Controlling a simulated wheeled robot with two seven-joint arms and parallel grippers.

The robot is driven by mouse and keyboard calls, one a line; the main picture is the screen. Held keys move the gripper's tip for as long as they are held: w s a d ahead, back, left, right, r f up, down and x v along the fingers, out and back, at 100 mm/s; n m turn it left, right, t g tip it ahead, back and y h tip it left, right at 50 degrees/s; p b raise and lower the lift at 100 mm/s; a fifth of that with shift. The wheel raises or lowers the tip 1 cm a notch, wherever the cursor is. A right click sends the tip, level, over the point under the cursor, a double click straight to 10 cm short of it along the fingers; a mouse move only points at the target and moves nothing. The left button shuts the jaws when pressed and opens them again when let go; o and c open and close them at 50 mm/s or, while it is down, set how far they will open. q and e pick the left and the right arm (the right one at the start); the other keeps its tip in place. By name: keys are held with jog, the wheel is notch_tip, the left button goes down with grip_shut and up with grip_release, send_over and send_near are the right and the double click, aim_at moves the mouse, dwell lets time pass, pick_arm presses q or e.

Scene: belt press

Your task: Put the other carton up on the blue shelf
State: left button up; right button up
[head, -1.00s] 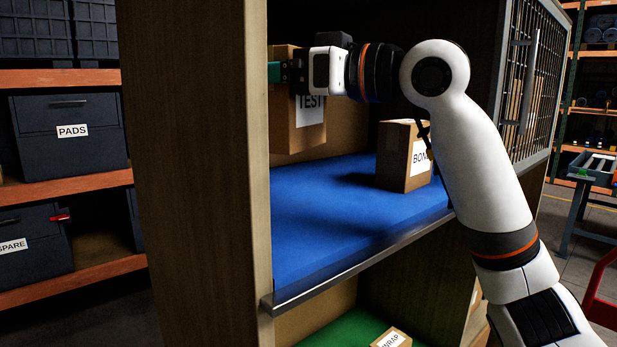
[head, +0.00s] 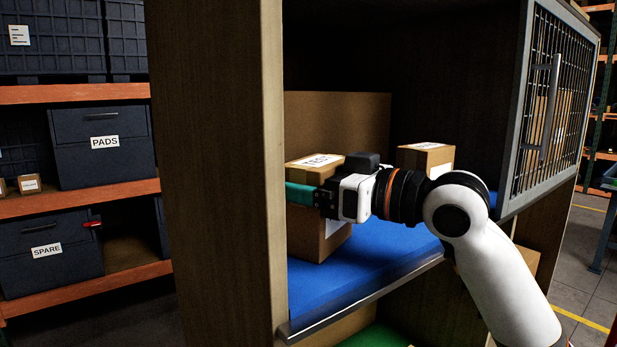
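The carton marked TEST (head: 312,233) is at the left front of the blue shelf (head: 375,262), close to the wooden side panel. It is upright, and its base is on or very near the blue surface. My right gripper (head: 302,194) is at the carton's upper front, with a teal finger against it; the other finger is hidden. It appears shut on this carton. Another carton (head: 428,157) stands farther back and right on the blue shelf, partly hidden by my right arm. My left gripper is not in view.
The wooden side panel (head: 218,180) rises just left of the TEST carton. A metal lip (head: 370,292) edges the shelf. A mesh door (head: 560,95) stands open at the right. A green shelf (head: 375,337) lies below. Bare blue shelf shows between the cartons and the front lip.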

jog(key=o, duration=0.9)
jog(key=shift+f, duration=0.15)
jog(key=shift+c, duration=0.2)
jog(key=shift+o, duration=0.4)
jog(key=shift+w+a, duration=0.1)
jog(key=shift+a, duration=0.05)
jog(key=b+v, duration=0.5)
jog(key=v, duration=0.6)
jog(key=shift+s+d+b, duration=0.3)
jog(key=shift+s+d, duration=0.1)
jog(key=shift+d, duration=0.1)
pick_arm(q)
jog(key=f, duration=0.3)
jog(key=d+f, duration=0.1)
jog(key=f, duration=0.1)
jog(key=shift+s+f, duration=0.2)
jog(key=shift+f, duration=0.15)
